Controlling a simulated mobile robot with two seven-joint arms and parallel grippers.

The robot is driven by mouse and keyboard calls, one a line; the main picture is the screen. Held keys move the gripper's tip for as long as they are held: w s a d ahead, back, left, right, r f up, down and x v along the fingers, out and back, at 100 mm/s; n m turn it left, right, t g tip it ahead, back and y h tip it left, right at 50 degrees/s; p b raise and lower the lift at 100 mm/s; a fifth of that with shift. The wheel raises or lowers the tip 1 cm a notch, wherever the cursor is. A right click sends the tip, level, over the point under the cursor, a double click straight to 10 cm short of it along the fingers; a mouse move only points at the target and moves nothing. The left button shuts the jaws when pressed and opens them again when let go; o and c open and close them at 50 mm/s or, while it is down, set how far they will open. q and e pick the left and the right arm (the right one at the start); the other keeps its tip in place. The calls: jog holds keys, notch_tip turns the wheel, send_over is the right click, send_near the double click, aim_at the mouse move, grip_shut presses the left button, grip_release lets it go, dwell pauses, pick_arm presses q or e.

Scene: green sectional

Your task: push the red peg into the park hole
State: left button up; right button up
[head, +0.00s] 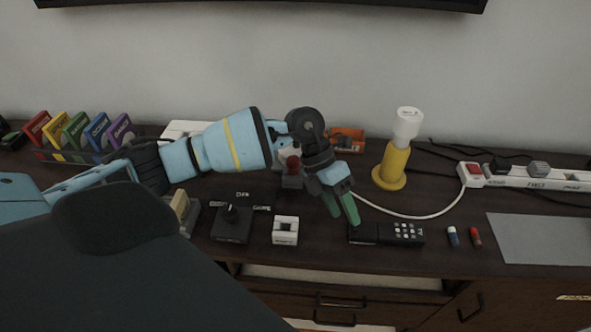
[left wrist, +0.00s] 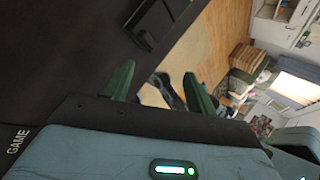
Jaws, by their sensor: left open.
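A small red cylinder (head: 475,237) lies on the dark console beside a blue-and-white one (head: 453,236); I cannot tell whether the red one is the peg. A dark red piece (head: 291,181) also shows partly hidden behind my left wrist. No hole marked park is readable; a white block with a dark opening (head: 285,230) stands left of my left gripper. My left gripper (head: 342,209) is open and empty, its green fingers pointing down beside the remote. The fingers also show in the left wrist view (left wrist: 160,82). My right gripper is out of view.
A black remote (head: 386,233) lies close to the fingertips. A black knob box (head: 231,224) stands left of the white block. A yellow lamp (head: 392,165), a white power strip (head: 535,177) and a grey mat (head: 543,239) are to the right. Colored cases (head: 79,132) stand far left.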

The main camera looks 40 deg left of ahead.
aim_at(293, 158)
pick_arm(q)
jog(key=w+a+r+y, duration=0.2)
jog(key=a, duration=0.4)
jog(key=w+a+r+n+t+y+b, duration=0.1)
jog(key=w+a+r+y, duration=0.1)
jog(key=a, duration=0.4)
jog(key=w+a+r+y, duration=0.2)
jog(key=a+r+y, duration=0.1)
jog(key=a, duration=0.3)
jog(key=shift+y+b, duration=0.3)
jog(key=shift+b, duration=0.05)
jog(key=shift+w+d+f, duration=0.1)
jog(key=shift+d+f, duration=0.1)
jog(key=shift+f, duration=1.75)
jog(key=shift+w+d+f, duration=0.1)
jog(key=shift+d+f, duration=0.05)
jog(key=shift+f, duration=1.8)
jog(key=shift+c, duration=0.8)
jog(key=c, duration=0.9)
jog(key=shift+r, duration=0.1)
